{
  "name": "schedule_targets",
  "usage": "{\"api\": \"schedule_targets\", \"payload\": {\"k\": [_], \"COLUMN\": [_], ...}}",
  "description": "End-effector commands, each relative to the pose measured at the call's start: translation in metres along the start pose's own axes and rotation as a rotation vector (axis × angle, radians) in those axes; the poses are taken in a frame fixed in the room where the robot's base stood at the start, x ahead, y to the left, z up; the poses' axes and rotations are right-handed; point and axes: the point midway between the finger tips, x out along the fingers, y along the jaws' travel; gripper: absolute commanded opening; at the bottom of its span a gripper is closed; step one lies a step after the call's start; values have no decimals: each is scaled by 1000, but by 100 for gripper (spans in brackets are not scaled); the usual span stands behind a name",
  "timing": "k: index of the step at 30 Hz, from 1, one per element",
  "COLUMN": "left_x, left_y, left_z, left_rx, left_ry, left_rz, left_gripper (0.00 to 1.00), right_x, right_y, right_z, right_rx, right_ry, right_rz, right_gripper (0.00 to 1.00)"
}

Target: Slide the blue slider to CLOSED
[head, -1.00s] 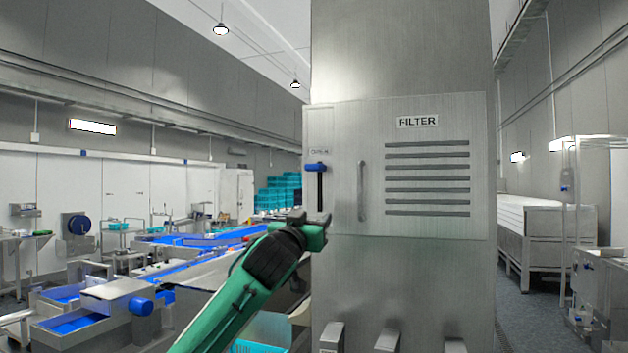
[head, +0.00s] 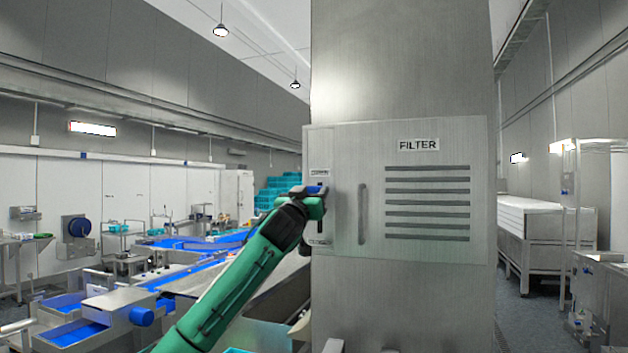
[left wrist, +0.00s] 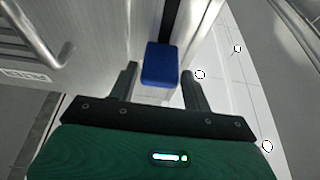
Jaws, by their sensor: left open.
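The blue slider (head: 316,188) is at the upper end of a dark vertical slot (head: 319,219) on the left side of the steel FILTER panel. A label above it looks like OPEN, and a label reading CLOSED (head: 318,240) is at the slot's lower end. My left gripper (head: 312,192) is at the slider and partly hides it in the head view. In the left wrist view the blue slider (left wrist: 160,65) shows between the two spread fingertips of my left gripper (left wrist: 160,72), with a gap on each side. My right gripper is not in view.
A vertical door handle (head: 362,213) stands out just right of the slot, with louvres (head: 427,203) beyond it. A conveyor line with blue belts (head: 190,243) lies to the left. A steel bench (head: 545,225) stands at the right.

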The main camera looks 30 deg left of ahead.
Motion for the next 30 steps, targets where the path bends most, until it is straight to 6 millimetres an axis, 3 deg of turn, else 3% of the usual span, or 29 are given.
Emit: {"api": "schedule_targets", "payload": {"k": [6,16,17,24,30], "left_x": [20,22,22,22,18], "left_y": [0,0,0,0,1], "left_z": [-1,1,1,0,12], "left_rx": [0,0,0,1,1], "left_ry": [0,0,0,0,-1], "left_rz": [0,0,0,0,1], "left_gripper": [49,49,47,0,0], "right_x": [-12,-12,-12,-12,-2], "right_y": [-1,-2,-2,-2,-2], "right_z": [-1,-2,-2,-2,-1], "right_rx": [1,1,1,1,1], "right_ry": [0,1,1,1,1], "right_rz": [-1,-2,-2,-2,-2], "right_gripper": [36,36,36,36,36]}}
